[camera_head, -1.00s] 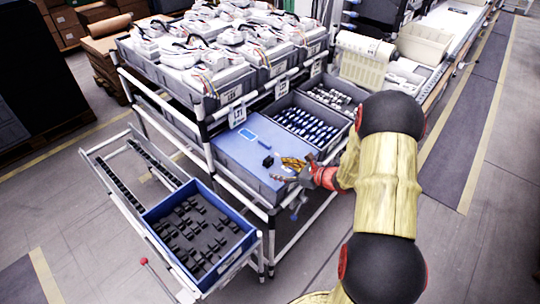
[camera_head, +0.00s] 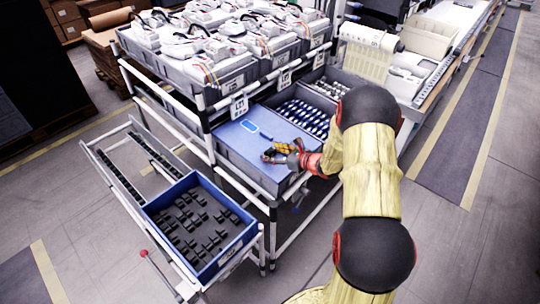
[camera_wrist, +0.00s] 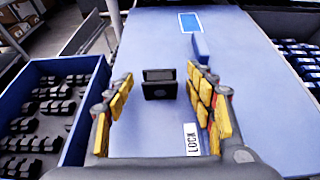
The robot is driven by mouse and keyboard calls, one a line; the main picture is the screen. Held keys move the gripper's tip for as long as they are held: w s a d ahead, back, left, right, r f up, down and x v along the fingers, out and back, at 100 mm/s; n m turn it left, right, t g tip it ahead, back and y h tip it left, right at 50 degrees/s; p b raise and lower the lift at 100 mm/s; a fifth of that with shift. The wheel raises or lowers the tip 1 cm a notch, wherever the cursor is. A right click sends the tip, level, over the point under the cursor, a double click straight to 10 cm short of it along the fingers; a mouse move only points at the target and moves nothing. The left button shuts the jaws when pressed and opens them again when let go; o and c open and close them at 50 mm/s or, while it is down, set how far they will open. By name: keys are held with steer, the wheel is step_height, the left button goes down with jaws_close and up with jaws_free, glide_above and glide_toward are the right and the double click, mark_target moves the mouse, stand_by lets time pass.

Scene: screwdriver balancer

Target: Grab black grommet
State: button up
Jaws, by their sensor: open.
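A black grommet (camera_wrist: 160,90) sits on a flat blue surface (camera_wrist: 155,35) in the wrist view. It lies between my two yellow-padded fingers, around the level of their tips, with a visible gap on each side. My gripper (camera_head: 277,153) is open and empty over the blue surface, which also shows in the head view (camera_head: 238,143). In the head view the fingers cover the spot, so I cannot make out the grommet there. I cannot tell the exact height of the fingertips above the surface.
A blue bin (camera_wrist: 75,140) holding several black grommets is left of my gripper, also in the head view (camera_head: 150,208). A bin of blue-and-white parts (camera_head: 304,117) lies behind. Upper rack boxes (camera_head: 190,85) hold white wired units.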

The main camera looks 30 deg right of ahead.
steer(key=shift+c, duration=0.4)
steer(key=c, duration=1)
steer(key=shift+r, duration=0.15)
